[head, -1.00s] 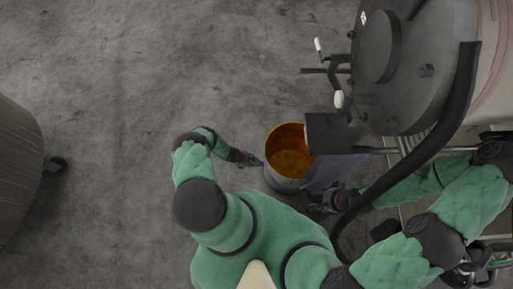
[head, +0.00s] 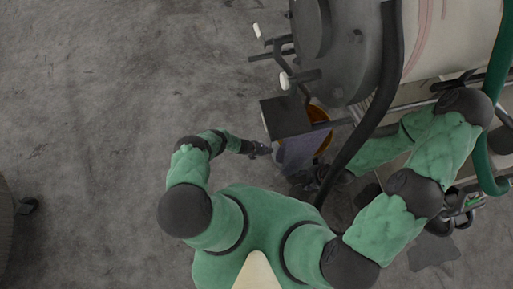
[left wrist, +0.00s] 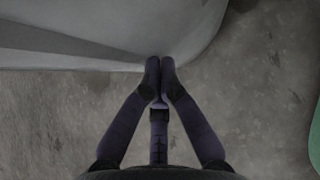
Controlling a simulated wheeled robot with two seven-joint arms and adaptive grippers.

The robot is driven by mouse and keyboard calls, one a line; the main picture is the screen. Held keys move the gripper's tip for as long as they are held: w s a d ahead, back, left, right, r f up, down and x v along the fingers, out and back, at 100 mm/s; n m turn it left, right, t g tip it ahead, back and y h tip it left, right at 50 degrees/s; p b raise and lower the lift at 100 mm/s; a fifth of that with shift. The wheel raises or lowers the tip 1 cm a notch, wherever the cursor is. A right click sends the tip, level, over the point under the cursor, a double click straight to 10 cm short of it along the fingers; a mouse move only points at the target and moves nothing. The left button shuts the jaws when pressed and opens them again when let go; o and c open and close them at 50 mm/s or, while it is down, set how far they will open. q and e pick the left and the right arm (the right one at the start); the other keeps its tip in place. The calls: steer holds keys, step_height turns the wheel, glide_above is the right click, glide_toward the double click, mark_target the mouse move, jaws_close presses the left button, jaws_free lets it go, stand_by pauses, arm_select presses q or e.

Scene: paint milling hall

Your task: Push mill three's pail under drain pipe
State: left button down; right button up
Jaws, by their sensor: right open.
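The pail (head: 320,127), with an orange-brown inside, stands on the floor beneath the mill's front end. The dark square plate (head: 285,118) and a purple-grey sheet (head: 303,151) hide much of it. My left gripper (head: 264,150) is low, just left of the sheet. In the left wrist view its fingertips (left wrist: 160,68) are together with nothing seen between them, close to a smooth grey surface (left wrist: 120,35); I cannot tell whether they touch. My right gripper (head: 304,181) is open and empty below the sheet. I cannot make out the drain pipe.
The grey mill (head: 350,50) with white-tipped handles (head: 285,80) fills the upper right. A thick black hose (head: 372,135) runs down between it and my right arm. A rounded body (head: 5,210) stands at the left edge. The floor (head: 120,100) at left is clear.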

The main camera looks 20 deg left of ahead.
arm_select(q)
steer(key=w+d, duration=0.1)
steer(key=d, duration=0.2)
steer(key=shift+w, duration=0.35)
steer(key=shift+a, duration=0.15)
steer(key=p, duration=0.6)
glide_toward(275, 149)
steer(key=s+a+f, duration=0.1)
steer(key=a+f, duration=0.1)
steer(key=a, duration=0.1)
steer(key=shift+s+a+r, duration=0.15)
steer(key=shift+a, duration=0.1)
arm_select(e)
steer(key=r, duration=0.5)
steer(key=shift+s+a+r, duration=0.2)
steer(key=shift+s+r, duration=0.1)
steer(key=shift+s, duration=0.05)
